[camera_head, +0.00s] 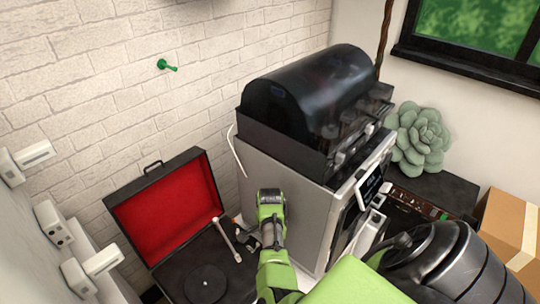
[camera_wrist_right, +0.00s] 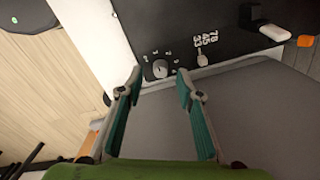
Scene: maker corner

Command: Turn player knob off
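The record player (camera_head: 222,271) stands open at the lower left of the head view, with its red-lined lid (camera_head: 165,210) raised. Its round platter (camera_head: 205,284) and white tonearm (camera_head: 226,239) show. My right gripper (camera_head: 246,240) is over the player's right side. In the right wrist view, a small round knob (camera_wrist_right: 160,68) with white marks around it sits on the player's black panel. My right gripper (camera_wrist_right: 160,77) is open there, with a fingertip on either side of the knob; contact cannot be told. In the head view I cannot make out the knob. My left gripper is not in view.
A silver machine with a black domed top (camera_head: 315,95) stands close to the right of the gripper. In the wrist view, a speed lever (camera_wrist_right: 202,59) and a white-tipped part (camera_wrist_right: 274,32) lie beyond the knob. A cardboard box (camera_head: 505,230) is at the far right.

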